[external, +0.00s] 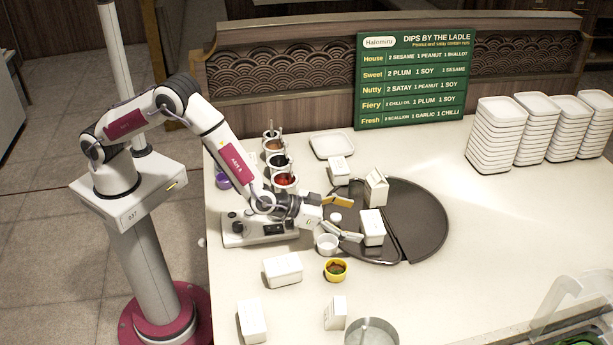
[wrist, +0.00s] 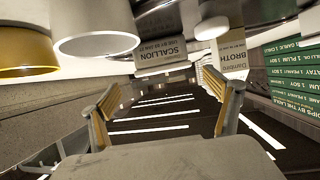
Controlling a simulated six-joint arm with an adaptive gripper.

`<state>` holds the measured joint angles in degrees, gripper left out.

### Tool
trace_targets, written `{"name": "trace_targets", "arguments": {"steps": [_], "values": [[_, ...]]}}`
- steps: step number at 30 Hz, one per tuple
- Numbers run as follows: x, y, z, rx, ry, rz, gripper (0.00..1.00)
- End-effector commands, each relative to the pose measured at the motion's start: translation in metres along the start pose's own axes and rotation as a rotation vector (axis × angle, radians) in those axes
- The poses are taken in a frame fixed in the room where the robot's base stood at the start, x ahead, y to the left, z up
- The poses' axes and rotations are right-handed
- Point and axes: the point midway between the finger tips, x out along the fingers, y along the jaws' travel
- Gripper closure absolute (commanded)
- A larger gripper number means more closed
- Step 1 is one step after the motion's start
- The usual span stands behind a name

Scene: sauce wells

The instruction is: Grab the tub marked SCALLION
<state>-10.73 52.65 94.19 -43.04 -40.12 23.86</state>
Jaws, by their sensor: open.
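The tub marked SCALLION (wrist: 160,59) shows in the wrist view with its lettering upside down, beyond my fingertips and toward the left one. In the external view it appears to be the white tub (external: 373,228) on the front part of the dark round tray (external: 425,222); its label cannot be read there. My gripper (external: 356,220) is open and empty, low over the tray's left side, fingers pointing right toward the tub. In the wrist view my gripper (wrist: 172,90) has its two fingers spread wide. I cannot tell whether the near finger touches the tub.
A carton marked BROTH (wrist: 233,56) stands behind the tub, and also in the external view (external: 376,190). A white cup (external: 327,244), a yellow bowl (external: 336,270) and a small white round thing (external: 336,217) sit close to my gripper.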

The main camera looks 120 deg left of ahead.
Motion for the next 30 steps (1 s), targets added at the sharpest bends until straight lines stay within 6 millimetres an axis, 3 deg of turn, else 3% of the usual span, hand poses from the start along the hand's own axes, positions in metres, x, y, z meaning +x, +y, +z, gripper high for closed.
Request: {"name": "trace_targets", "arguments": {"steps": [7,23,30], "values": [[0.015,-0.001,0.000,-0.001,-0.001,0.000,0.11],[0.020,-0.001,0.000,-0.001,0.000,0.000,0.11],[0.035,-0.004,0.000,0.000,-0.001,0.000,0.11]]}}
